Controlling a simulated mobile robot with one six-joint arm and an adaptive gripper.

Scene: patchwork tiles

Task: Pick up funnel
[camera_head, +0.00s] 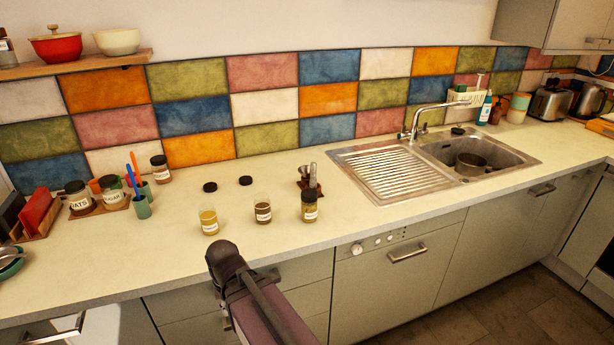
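A small grey metal piece that looks like the funnel (304,171) sits on the counter at the middle, at a small dark brown base. It is small in the picture, and its lower part is hard to make out. A metallic upright piece (313,176) stands just right of it, above a labelled jar (310,206) with greenish contents; I cannot tell whether it is in the jar or behind it. My arm reaches up from the bottom of the view in front of the counter. My gripper's fingers do not show.
Two open labelled jars, yellow (209,220) and brown (263,212), stand near the counter's front edge. Two black lids (210,187) (245,180) lie behind them. A toothbrush cup (142,207) and lidded jars stand left. The sink (430,160) is right; counter before its drainer is clear.

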